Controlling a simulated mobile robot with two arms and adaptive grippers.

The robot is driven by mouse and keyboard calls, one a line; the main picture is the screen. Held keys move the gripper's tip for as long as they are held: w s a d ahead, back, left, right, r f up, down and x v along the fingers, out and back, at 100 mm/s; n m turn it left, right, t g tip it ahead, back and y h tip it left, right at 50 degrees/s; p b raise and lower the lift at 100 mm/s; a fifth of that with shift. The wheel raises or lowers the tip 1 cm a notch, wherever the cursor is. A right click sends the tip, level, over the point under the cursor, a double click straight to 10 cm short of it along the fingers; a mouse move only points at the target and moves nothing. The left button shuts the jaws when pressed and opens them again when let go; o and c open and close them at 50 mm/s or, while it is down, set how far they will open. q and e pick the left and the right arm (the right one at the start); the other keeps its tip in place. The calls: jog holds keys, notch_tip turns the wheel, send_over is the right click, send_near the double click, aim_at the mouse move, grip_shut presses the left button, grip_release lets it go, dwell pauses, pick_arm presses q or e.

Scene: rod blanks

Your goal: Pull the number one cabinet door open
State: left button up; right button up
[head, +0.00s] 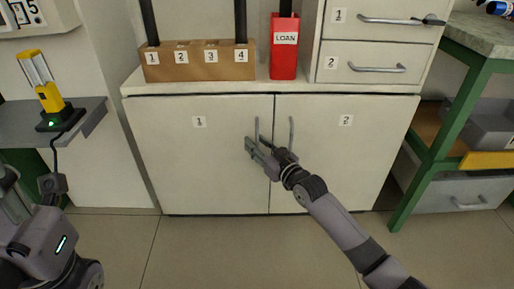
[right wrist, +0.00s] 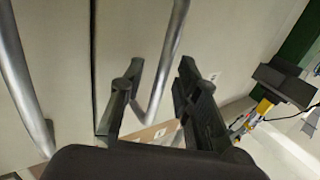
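The number one cabinet door (head: 185,160) is the left one of two white doors under the counter and sits closed, flush with its neighbour. Its upright metal handle (head: 257,128) is near the seam. My right gripper (head: 257,144) is at the lower part of that handle. In the right wrist view the gripper (right wrist: 159,76) is open, and the door's handle (right wrist: 172,50) runs between its two fingers, with gaps visible on both sides. My left arm shows at the lower left of the head view, but its gripper cannot be made out.
The number two door (head: 345,165) is to the right, with its own handle (head: 291,132) close by. A brown block (head: 200,68) and a red LOAN holder (head: 284,60) stand on the counter. A green-legged bench (head: 428,150) is at right. The floor in front is clear.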

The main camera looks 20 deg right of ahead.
jog(key=shift+w, duration=0.15)
grip_shut()
dwell(0.4)
dwell(0.5)
